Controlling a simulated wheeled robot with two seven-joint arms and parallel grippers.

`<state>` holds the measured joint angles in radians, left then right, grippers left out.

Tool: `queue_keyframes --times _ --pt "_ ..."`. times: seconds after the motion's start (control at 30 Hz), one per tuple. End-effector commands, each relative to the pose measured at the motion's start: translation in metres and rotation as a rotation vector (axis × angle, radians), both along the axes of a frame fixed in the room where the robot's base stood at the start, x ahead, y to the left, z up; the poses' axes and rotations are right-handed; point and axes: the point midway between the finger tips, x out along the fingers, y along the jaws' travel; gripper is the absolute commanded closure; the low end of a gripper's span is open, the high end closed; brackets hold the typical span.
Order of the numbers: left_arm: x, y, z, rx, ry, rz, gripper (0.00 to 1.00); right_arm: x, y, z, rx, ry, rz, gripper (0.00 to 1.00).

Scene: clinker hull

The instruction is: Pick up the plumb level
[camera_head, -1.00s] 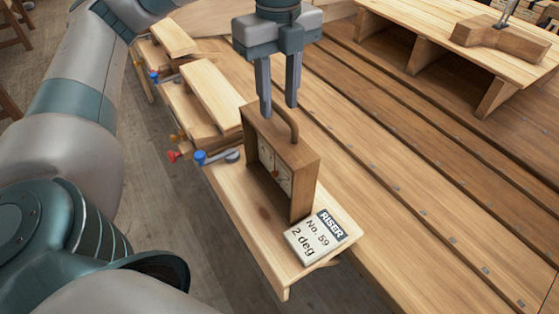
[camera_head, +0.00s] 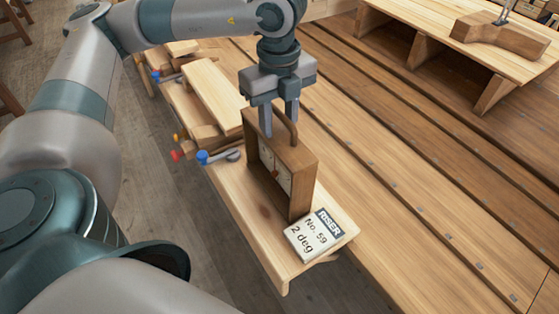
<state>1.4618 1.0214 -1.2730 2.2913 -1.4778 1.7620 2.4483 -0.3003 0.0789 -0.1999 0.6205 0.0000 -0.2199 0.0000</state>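I cannot tell whether either finger touches the handle. The fingers and palm hide part of the handle. My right gripper is not in view.
Overlapping hull planks (camera_head: 400,190) slope to the right.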

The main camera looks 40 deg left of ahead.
Motion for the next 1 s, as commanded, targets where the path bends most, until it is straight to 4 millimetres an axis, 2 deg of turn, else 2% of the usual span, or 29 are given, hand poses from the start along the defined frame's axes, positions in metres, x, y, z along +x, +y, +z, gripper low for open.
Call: queue_keyframes --times 0.03,0.2,0.4,0.9,0.97,1.0 --pt "-0.001 0.001 -0.001 0.001 0.004 0.0 0.68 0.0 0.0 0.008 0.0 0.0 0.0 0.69" --pt "0.001 0.002 -0.018 0.001 0.004 0.001 0.68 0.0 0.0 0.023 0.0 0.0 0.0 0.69" --pt "0.001 0.002 -0.039 0.001 0.002 0.001 0.68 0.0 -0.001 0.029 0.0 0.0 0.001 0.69" --pt "0.002 0.002 -0.042 0.0 0.0 0.001 0.68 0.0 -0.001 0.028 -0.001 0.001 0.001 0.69" --pt "0.002 0.002 -0.042 0.0 0.0 0.001 0.8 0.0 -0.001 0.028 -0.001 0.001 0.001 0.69" --pt "0.002 0.002 -0.042 0.0 0.0 0.001 0.89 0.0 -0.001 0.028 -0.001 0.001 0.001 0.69"
